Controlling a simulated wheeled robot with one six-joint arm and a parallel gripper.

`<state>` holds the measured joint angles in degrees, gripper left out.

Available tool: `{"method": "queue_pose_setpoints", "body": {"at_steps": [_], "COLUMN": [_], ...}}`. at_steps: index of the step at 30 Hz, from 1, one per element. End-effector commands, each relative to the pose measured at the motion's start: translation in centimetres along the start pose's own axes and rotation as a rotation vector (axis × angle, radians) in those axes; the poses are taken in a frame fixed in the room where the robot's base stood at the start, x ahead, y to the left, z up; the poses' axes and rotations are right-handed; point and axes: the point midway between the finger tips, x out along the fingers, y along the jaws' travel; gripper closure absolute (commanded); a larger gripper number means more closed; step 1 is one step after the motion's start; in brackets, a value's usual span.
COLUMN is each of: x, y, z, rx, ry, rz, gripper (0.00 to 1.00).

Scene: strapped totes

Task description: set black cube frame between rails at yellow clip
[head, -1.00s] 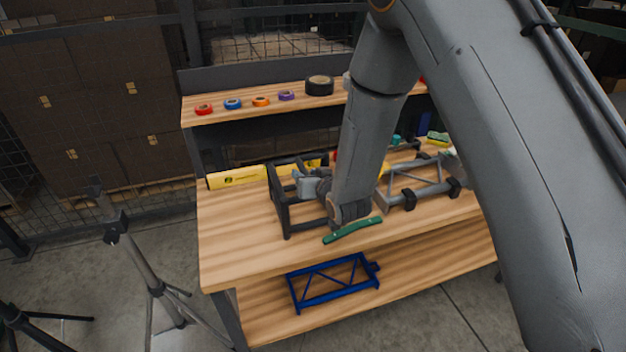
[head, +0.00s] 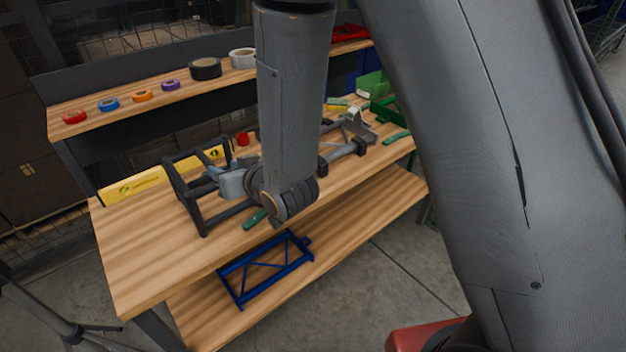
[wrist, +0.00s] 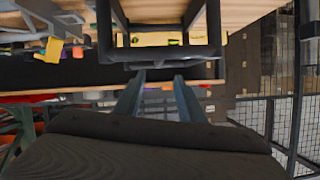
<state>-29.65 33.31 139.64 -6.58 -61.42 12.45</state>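The black cube frame (head: 203,228) stands on the bench top in front of the yellow box, left of my arm. My gripper (head: 214,174) is at the frame's right side, its fingers partly hidden among the bars. In the wrist view the two fingers (wrist: 158,82) are apart, with no bar visible clamped between them. The frame's dark bars (wrist: 160,53) lie just beyond the fingertips; contact is unclear. A small yellow piece (wrist: 51,50), perhaps the yellow clip, shows left in the wrist view. Dark clamps on a grey rail (head: 345,153) stand right of my arm, which partly hides them.
A yellow box (head: 135,187) lies behind the frame. A green strip (head: 255,219) lies near the bench's front edge, below my wrist. Tape rolls (head: 205,68) line the upper shelf. A blue frame (head: 265,268) sits on the lower shelf. The bench's left end (head: 130,250) is clear.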

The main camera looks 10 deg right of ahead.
Motion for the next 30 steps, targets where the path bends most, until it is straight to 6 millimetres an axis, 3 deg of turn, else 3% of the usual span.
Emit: {"method": "queue_pose_setpoints", "body": {"at_steps": [5, 8, 11, 15, 19, 24, 27, 30], "x": [-0.5, -1.8, -4.3, -10.0, -16.5, -24.3, -27.3, -28.9], "y": [1.8, 4.8, 8.9, 14.2, 17.4, 18.5, 18.3, 18.0], "z": [0.0, 0.1, 0.7, 2.2, 3.9, 5.8, 6.4, 6.8], "rx": [0.001, 0.008, 0.025, 0.078, 0.153, 0.259, 0.305, 0.33], "ry": [-0.04, -0.116, -0.234, -0.435, -0.626, -0.832, -0.911, -0.955], "rz": [0.041, 0.109, 0.203, 0.334, 0.425, 0.486, 0.498, 0.501], "gripper": [0.64, 0.64, 0.64, 0.64, 0.64, 0.64, 0.64, 0.64]}}
